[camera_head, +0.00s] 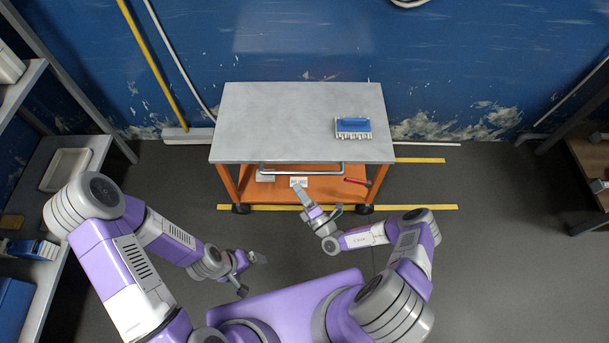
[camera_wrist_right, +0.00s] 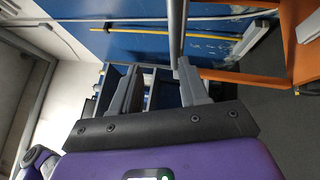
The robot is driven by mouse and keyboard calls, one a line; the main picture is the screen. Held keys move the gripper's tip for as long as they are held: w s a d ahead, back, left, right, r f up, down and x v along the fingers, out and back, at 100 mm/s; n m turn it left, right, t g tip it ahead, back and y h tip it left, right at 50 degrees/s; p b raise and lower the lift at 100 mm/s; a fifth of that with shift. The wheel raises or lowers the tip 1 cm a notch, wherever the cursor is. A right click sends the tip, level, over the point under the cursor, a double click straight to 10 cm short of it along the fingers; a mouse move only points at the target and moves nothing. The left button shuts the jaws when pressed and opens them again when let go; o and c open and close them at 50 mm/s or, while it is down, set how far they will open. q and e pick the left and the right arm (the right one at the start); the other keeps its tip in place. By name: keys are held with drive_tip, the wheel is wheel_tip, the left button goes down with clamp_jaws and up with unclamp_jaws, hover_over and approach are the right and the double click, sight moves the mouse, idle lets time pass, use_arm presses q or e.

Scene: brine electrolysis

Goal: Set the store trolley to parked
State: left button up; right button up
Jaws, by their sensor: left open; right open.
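The store trolley (camera_head: 260,120) stands against the blue wall, with a grey top, an orange frame and dark wheels. A grey bar handle (camera_head: 300,173) runs along its near side; a grey bar (camera_wrist_right: 177,28) also shows in the right wrist view. A small red piece (camera_head: 357,182) and a white label (camera_head: 299,181) show below the top. My right gripper (camera_head: 318,203) is open at the trolley's near side, just below the handle. In the wrist view the bar ends near one fingertip; I cannot tell whether they touch. My left gripper (camera_head: 252,275) is open and empty, nearer my body.
A blue rack (camera_head: 353,127) sits on the trolley top. Yellow floor lines (camera_head: 420,207) run beside and under the trolley. Shelves (camera_head: 75,150) stand at left, a brown bench (camera_head: 588,160) at right. Floor right of the trolley is clear.

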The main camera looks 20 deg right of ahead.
sight(304, 172)
drive_tip(key=w+d+m+h, duration=0.1)
drive_tip(key=w, duration=0.1)
drive_tip(key=w+d+m+h+b, duration=0.1)
drive_tip(key=w, duration=0.2)
drive_tip(key=w+d+m+h+b, duration=0.1)
drive_tip(key=w+h, duration=0.1)
drive_tip(key=shift+w+d+f+m+t, duration=0.2)
drive_tip(key=shift+w+d+m+t, duration=0.1)
drive_tip(key=shift+m+t, duration=0.1)
clamp_jaws()
